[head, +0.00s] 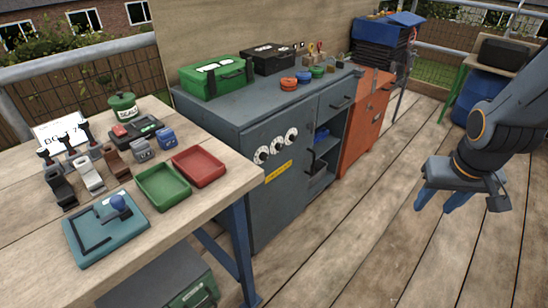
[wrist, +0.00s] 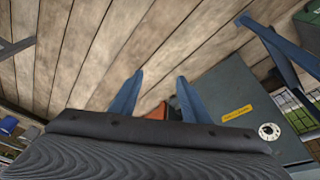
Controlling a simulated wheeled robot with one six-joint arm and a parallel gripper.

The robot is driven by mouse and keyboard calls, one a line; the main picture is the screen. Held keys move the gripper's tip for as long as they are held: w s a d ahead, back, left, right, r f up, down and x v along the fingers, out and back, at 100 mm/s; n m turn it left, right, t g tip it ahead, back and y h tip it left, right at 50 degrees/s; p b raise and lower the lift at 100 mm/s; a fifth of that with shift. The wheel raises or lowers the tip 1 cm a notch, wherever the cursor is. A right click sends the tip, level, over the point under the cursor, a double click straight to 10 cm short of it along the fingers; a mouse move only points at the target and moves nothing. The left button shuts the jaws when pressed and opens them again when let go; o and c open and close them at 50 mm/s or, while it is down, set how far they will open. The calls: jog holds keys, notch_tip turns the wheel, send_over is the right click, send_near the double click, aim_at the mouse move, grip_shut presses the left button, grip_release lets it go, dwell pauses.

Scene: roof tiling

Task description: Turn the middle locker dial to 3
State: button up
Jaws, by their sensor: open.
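The grey locker (head: 222,150) carries a row of three white dials on its front, above a yellow label (head: 278,171). The middle dial (head: 277,144) sits between the other two; its pointer setting is too small to read. My gripper (head: 440,200) is at the right in the head view, open and empty, well apart from the dials, with the fingers pointing down over the wooden floor. In the wrist view my gripper's two blue fingers (wrist: 158,95) are spread. One white dial (wrist: 269,131) shows there at the right, and I cannot tell which it is.
A wooden table (head: 215,195) with green and red trays (head: 198,166) stands at the left, its corner near the locker front. Green and black boxes (head: 216,77) sit on the locker top. An orange cabinet (head: 362,125) stands beyond. The floor before the locker is clear.

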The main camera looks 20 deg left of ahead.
jog(key=w+a+f+n+t+y+b, duration=0.1)
jog(key=w+a+f+n+t+b, duration=0.15)
jog(key=w, duration=0.45)
jog(key=w+a+f+n+t+y+b, duration=0.1)
jog(key=w+a+f, duration=0.3)
jog(key=w, duration=0.2)
jog(key=n+y+b, duration=1)
jog(key=y+b, duration=0.1)
jog(key=y, duration=0.4)
send_near(281, 148)
jog(key=shift+m+t, duration=0.35)
jog(key=shift+t, duration=0.1)
jog(key=x, duration=0.3)
jog(key=b+x, duration=0.1)
jog(key=x, duration=0.3)
jog(key=shift+s+a, duration=0.1)
jog(key=shift+a, duration=0.25)
jog(key=c, duration=1)
jog(key=shift+c, duration=0.2)
